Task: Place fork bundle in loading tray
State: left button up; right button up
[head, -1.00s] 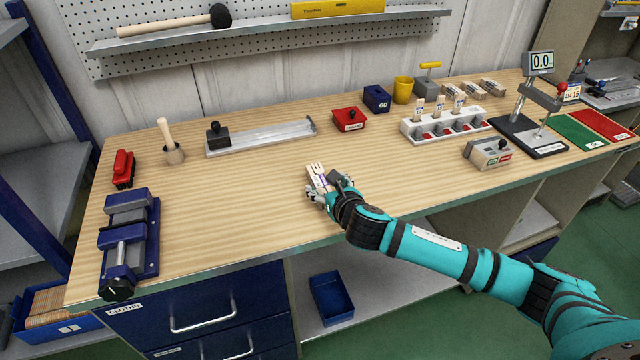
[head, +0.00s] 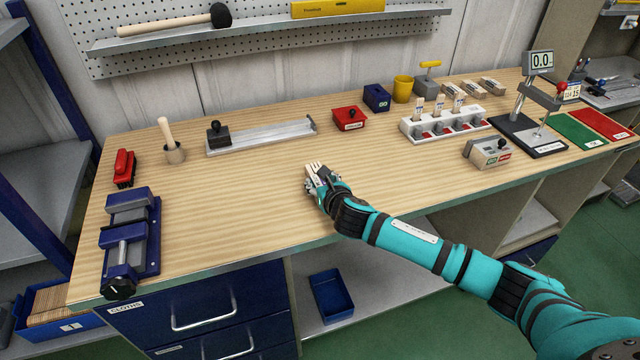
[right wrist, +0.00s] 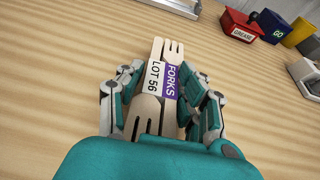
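The fork bundle (right wrist: 161,85) is pale wooden forks with a white and purple band reading FORKS and LOT 56. In the head view the bundle (head: 314,170) lies on the bench near its front edge, tines toward the back. My right gripper (right wrist: 163,82) has its fingers on both sides of the bundle, with narrow gaps seeming to show beside it. In the head view the right gripper (head: 318,184) covers most of the bundle. A long metal tray (head: 270,133) with a black-knobbed block at its left end, apparently the loading tray, lies farther back. My left gripper is not in view.
A red GREASE box (head: 349,119) and a blue box (head: 377,98) stand at the back. A blue vise (head: 130,240) is at the left. A white rack (head: 445,124) and grey switch box (head: 487,152) are at the right. The bench between bundle and tray is clear.

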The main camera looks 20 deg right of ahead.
grip_shut()
